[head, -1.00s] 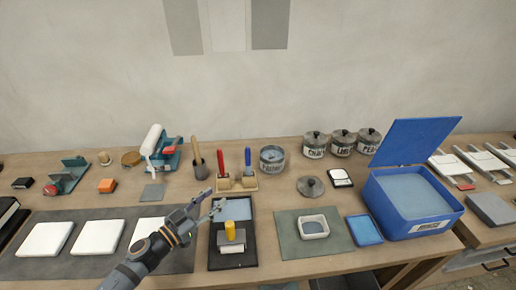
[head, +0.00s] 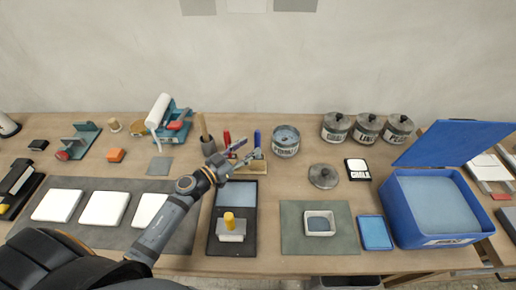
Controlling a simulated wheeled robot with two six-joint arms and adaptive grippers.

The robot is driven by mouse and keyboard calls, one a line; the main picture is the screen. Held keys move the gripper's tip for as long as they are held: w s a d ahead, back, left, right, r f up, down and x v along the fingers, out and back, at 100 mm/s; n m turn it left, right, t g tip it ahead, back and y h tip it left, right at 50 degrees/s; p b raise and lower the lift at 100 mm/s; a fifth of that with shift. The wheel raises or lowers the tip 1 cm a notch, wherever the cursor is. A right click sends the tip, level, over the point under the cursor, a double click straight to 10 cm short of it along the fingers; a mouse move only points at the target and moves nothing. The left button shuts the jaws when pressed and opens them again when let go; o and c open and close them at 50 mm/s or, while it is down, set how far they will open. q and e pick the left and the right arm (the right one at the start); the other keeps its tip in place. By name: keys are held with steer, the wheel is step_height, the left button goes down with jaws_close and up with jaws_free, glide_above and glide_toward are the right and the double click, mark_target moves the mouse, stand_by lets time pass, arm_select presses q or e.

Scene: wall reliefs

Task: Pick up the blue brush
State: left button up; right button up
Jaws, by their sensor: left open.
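The blue brush (head: 257,138) stands upright in a wooden holder (head: 258,167) towards the back of the table, with its handle up. A red brush (head: 227,137) stands to its left in the same row. My left gripper (head: 248,150) is open, its fingers pointing right and away from me. In the picture its fingertips overlap the holder and lie close beside the blue handle. I cannot tell whether they touch it. The fingers hide part of the holder and the lower parts of the brushes. My right gripper is out of view.
A pot with a wooden-handled tool (head: 208,145) stands left of the gripper, and an open tin (head: 286,141) right of the holder. A black tray (head: 213,230) with a yellow-knobbed block lies in front. A blue box (head: 405,217) with a raised lid stands at right.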

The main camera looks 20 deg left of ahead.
mark_target(258, 141)
arm_select(q)
steer(key=p+x, duration=0.1)
steer(key=x, duration=0.3)
steer(key=shift+w+d+r, duration=0.1)
steer(key=shift+w+d, duration=0.15)
steer(key=shift+w, duration=0.1)
steer(key=shift+w+d, duration=0.1)
steer(key=shift+w, duration=0.05)
jaws_close()
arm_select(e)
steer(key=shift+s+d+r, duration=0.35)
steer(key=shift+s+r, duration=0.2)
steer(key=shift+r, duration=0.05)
